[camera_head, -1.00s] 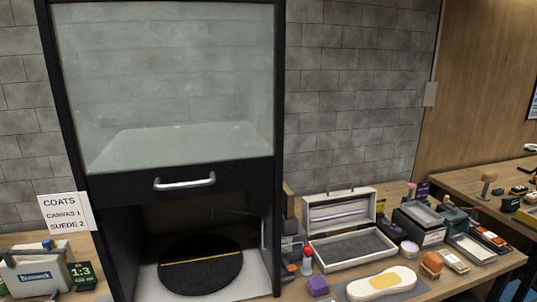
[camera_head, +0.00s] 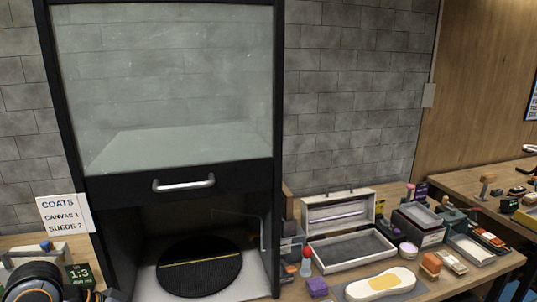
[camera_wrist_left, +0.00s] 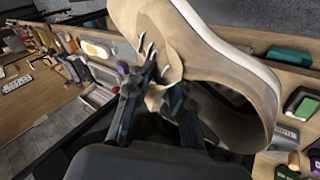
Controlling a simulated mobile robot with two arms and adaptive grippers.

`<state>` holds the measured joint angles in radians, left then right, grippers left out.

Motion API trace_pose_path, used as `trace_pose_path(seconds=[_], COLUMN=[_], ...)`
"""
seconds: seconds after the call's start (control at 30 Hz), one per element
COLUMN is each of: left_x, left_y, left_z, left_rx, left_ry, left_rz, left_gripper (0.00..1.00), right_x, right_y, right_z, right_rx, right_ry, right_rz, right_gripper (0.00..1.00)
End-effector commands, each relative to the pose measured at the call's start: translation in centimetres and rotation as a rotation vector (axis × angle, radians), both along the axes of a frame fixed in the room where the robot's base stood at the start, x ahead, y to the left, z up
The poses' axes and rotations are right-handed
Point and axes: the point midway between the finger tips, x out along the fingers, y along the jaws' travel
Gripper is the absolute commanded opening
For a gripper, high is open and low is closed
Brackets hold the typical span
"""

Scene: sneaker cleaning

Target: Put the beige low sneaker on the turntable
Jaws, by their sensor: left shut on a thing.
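The beige low sneaker (camera_wrist_left: 205,52) with a pale sole fills the upper middle of the left wrist view. My left gripper (camera_wrist_left: 160,88) is shut on it near its opening and laces, and holds it tilted. The sneaker does not show in the head view. The turntable (camera_head: 200,275) is a black ribbed disc with a yellow line, lying empty on the floor of the black cabinet in the head view. My right gripper is not in view.
The cabinet's glass sash (camera_head: 170,90) with its handle (camera_head: 184,183) is raised, leaving an opening below. A sign (camera_head: 64,215) is at the cabinet's left. An open grey case (camera_head: 350,250), a purple block (camera_head: 317,287) and a white sole-shaped piece (camera_head: 382,283) lie to the right.

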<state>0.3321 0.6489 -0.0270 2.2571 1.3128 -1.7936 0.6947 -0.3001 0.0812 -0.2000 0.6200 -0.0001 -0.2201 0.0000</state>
Motion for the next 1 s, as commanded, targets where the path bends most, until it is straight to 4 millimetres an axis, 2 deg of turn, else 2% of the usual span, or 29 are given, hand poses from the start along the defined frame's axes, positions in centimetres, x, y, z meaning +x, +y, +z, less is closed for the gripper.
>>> trace_pose_path(seconds=[0.2, 0.4, 1.0], left_x=[-2.2, -3.7, -3.9], left_y=[-0.1, 0.0, 0.0], left_z=[-2.9, -4.6, -4.8], left_rx=[-0.006, 0.001, 0.001], left_ry=[0.006, 0.001, 0.001], left_rz=[-0.002, 0.0, 0.0], left_gripper=[0.0, 0.0, 0.0], right_x=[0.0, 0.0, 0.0], right_y=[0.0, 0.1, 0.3], right_z=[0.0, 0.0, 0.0], right_rx=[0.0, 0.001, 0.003], right_ry=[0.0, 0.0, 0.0], right_rz=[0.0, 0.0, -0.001], right_gripper=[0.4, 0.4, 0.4])
